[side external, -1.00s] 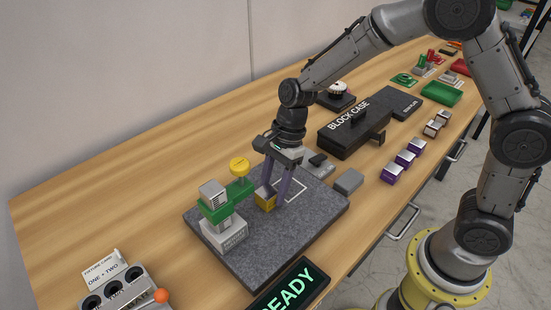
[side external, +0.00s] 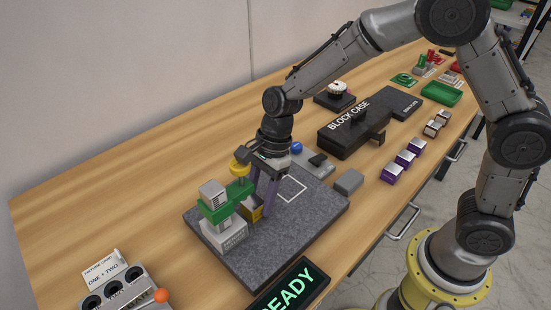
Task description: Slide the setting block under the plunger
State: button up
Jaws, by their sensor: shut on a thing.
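The setting block (side external: 256,213), yellow with a dark face, is low on the granite bed (side external: 290,225), between the fingers of my gripper (side external: 260,207). My gripper is shut on it. The gauge stand (side external: 224,222) has a grey base, a green arm and a yellow round dial (side external: 238,168) at the arm's right end. The block is close beside the stand, below the dial. The plunger is hidden behind my gripper and the green arm, so I cannot tell whether the block is directly under it or touches it.
A white outlined square (side external: 291,189) on the bed is bare. A blue ball (side external: 297,147) and a grey block (side external: 349,181) are near the bed's right side. The block case (side external: 350,128) stands behind. A READY display (side external: 290,290) is in front.

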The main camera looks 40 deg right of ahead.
aim_at(252, 203)
jog(key=shift+a, duration=1.2)
jog(key=o, duration=1.2)
jog(key=shift+v, duration=3.05)
